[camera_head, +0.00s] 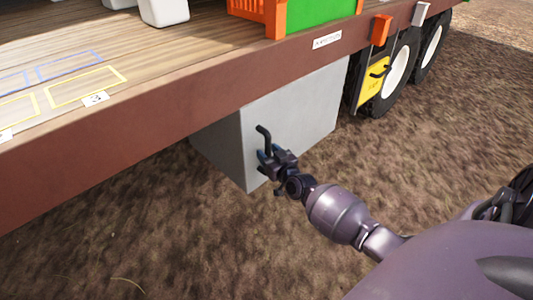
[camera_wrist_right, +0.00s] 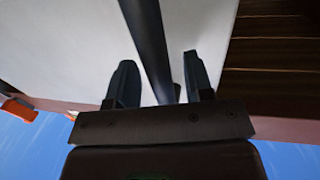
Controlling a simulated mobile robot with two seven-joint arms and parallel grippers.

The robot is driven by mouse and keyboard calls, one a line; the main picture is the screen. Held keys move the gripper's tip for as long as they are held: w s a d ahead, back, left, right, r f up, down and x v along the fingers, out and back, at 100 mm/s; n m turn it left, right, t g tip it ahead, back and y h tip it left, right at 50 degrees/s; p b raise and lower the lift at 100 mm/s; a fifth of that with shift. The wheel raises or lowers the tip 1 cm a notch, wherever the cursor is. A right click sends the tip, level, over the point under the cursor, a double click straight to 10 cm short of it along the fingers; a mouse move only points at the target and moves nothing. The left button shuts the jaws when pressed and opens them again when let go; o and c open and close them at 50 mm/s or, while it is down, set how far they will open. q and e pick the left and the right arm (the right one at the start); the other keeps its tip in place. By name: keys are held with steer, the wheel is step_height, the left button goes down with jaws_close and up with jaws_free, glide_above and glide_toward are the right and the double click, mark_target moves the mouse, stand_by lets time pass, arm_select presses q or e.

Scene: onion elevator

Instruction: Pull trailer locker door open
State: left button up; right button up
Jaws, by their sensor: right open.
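The trailer locker is a grey box (camera_head: 300,105) hung under the trailer bed, and its door face looks closed. A dark bar handle (camera_head: 263,133) stands out from the door, its upper end showing above my gripper. My right gripper (camera_head: 267,154) is at the handle. In the right wrist view, the handle (camera_wrist_right: 150,45) runs between the two open fingers (camera_wrist_right: 156,82), with a gap to the left finger and a smaller one to the right finger. The pale door surface (camera_wrist_right: 80,45) lies behind them. My left gripper is not in view.
The trailer bed's brown side edge (camera_head: 160,130) overhangs the locker. A yellow panel (camera_head: 372,82) and black wheels (camera_head: 400,72) stand to the right. A green and orange crate (camera_head: 305,15) sits on the bed. The dirt ground (camera_head: 160,240) in front is clear.

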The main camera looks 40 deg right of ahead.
steer(key=shift+w, duration=0.2)
jaws_close()
stand_by(0.3)
